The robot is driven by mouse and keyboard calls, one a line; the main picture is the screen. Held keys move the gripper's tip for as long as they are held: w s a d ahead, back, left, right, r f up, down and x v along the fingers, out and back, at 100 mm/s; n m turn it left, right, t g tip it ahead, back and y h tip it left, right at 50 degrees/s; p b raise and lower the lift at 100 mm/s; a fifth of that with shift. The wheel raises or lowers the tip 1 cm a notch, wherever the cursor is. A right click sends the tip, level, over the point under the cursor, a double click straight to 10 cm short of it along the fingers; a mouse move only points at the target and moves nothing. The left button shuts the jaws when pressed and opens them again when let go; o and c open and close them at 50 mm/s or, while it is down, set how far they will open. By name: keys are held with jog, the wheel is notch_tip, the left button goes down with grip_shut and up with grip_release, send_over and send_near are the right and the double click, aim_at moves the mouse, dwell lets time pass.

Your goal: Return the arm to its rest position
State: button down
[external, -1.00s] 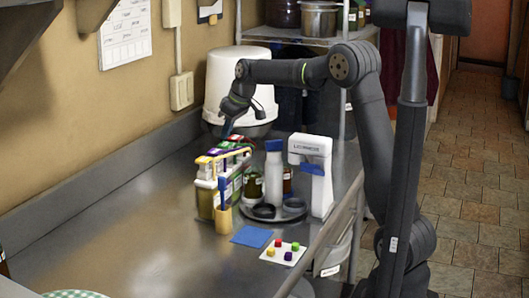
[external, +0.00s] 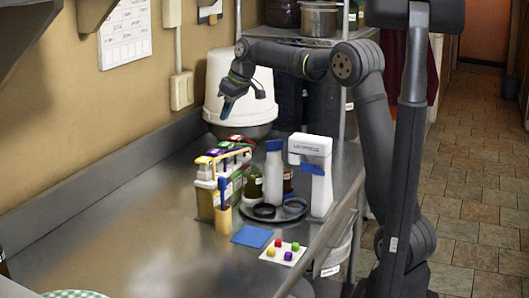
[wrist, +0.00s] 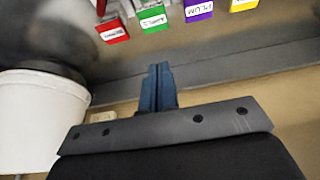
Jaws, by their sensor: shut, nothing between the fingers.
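My gripper (external: 227,104) is raised above the back of the steel counter, in front of the white bucket and above the row of colour-capped containers. Its blue fingers are shut with nothing between them; they also show together in the wrist view (wrist: 158,88). The colour-capped containers (external: 222,180) stand in a row on the counter below it, apart from the fingers. In the wrist view a red cap (wrist: 112,30), a green cap (wrist: 152,17), a purple cap (wrist: 199,9) and a yellow cap (wrist: 243,4) line the top edge.
The white bucket (external: 225,75) stands behind my gripper and shows at left in the wrist view (wrist: 30,115). A white dispenser (external: 312,165), a round tray, a blue square (external: 252,236) and a card with coloured cubes (external: 283,252) lie to the right.

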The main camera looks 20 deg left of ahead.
aim_at(224, 143)
jog(key=shift+f, duration=0.1)
notch_tip(224, 143, down, 7)
jog(key=shift+f, duration=0.15)
dwell(0.3)
dwell(1.0)
